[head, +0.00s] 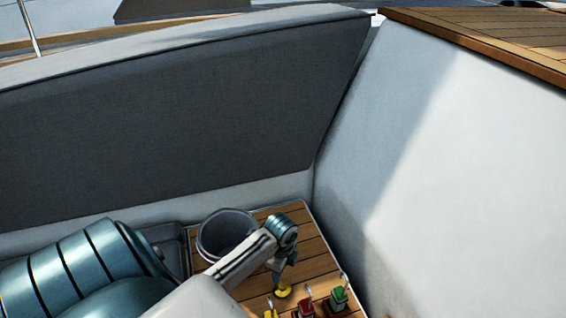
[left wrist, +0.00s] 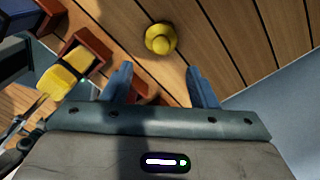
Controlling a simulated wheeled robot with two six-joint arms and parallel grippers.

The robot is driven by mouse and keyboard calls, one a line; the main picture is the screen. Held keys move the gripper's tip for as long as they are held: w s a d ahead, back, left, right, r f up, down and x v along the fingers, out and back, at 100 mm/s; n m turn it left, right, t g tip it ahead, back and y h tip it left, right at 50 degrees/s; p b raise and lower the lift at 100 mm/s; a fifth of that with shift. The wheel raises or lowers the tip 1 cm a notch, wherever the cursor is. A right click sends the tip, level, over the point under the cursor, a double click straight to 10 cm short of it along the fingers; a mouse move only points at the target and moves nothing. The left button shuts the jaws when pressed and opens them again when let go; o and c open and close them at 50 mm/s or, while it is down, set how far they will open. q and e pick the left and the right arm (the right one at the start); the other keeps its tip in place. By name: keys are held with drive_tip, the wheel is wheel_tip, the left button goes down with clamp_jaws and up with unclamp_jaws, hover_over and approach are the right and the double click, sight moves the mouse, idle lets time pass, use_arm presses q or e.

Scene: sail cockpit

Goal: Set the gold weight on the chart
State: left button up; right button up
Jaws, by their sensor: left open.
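The gold weight (head: 283,290) is a small round yellow piece with a knob, on the plank surface. It also shows in the left wrist view (left wrist: 160,38), just beyond the fingertips and roughly centred between them. My left gripper (left wrist: 162,84) is open with nothing between its fingers. In the head view my left gripper (head: 277,268) is beside and just above the weight, partly hidden by its own wrist. I cannot make out a chart in either view. My right gripper is not in view.
A grey bucket (head: 225,232) stands behind my left arm. Red (head: 304,308) and green (head: 338,299) pieces with metal hooks stand at the bottom edge. A white wall (head: 450,170) bounds the right; a dark cushion (head: 180,130) lies behind.

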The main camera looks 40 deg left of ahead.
sight(283, 285)
use_arm(q)
wheel_tip(283, 285, down, 4)
drive_tip(key=shift+s, duration=0.15)
drive_tip(key=shift+w+f+p, duration=0.15)
drive_tip(key=shift+f+p, duration=0.2)
drive_tip(key=shift+f, duration=1.2)
drive_tip(key=shift+w+f+p, duration=0.1)
drive_tip(key=shift+f+p, duration=0.2)
drive_tip(key=shift+f, duration=1.25)
drive_tip(key=c, duration=1)
clamp_jaws()
drive_tip(key=shift+r, duration=0.1)
drive_tip(key=shift+r, duration=0.2)
wheel_tip(283, 285, up, 10)
drive_tip(key=shift+f+b, duration=0.25)
drive_tip(key=shift+b, duration=0.15)
